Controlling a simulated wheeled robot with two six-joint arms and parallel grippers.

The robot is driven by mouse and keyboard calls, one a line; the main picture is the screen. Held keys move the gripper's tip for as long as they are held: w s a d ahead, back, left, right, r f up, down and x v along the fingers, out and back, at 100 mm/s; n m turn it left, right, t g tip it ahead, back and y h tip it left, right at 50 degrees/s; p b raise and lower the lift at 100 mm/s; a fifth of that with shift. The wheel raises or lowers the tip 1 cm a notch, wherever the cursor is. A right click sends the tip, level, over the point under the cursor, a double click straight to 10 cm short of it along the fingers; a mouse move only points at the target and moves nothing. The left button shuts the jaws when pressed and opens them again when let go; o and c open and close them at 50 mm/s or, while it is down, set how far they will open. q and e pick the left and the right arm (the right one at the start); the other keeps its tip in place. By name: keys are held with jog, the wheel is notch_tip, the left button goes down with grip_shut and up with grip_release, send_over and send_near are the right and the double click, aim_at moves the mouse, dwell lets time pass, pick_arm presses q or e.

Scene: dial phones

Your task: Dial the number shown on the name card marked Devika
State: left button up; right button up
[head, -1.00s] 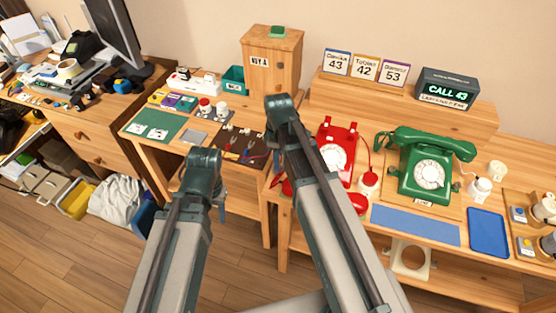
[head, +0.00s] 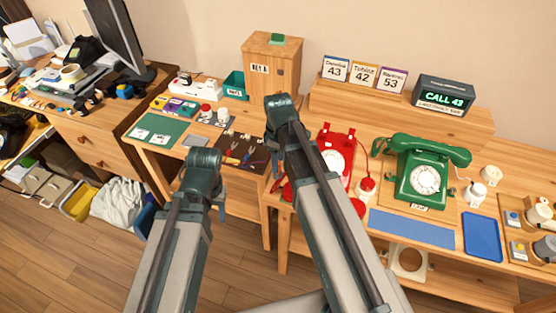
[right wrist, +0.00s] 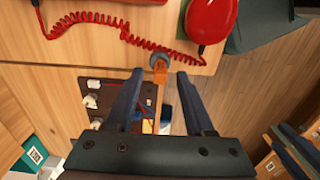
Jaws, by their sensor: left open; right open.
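The Devika card (head: 335,69) stands leftmost of three cards on the raised shelf and reads 43. The green phone (head: 420,180) has its handset across its top and a white dial (head: 428,180) facing me. The red phone (head: 347,152) has an empty cradle; its dial is partly behind my right arm. Its red handset (right wrist: 210,20) lies on the desk, mostly hidden by that arm in the head view.
Other cards read 42 (head: 363,74) and 53 (head: 391,81). A display (head: 444,97) reads CALL 43. A blue mat (head: 412,228) and blue tray (head: 482,235) lie in front of the green phone. A wooden cabinet (head: 271,72) and side table stand left.

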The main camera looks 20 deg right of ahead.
notch_tip(320, 180, up, 11)
jog(key=p, duration=0.9)
jog(key=shift+p, duration=0.35)
jog(key=shift+f, duration=0.15)
jog(key=s+a+m+h, duration=0.1)
jog(key=s+a+m, duration=0.6)
jog(key=s+a, duration=0.3)
jog(key=s, duration=0.4)
jog(key=shift+s+a, duration=0.15)
jog(key=shift+a, duration=0.1)
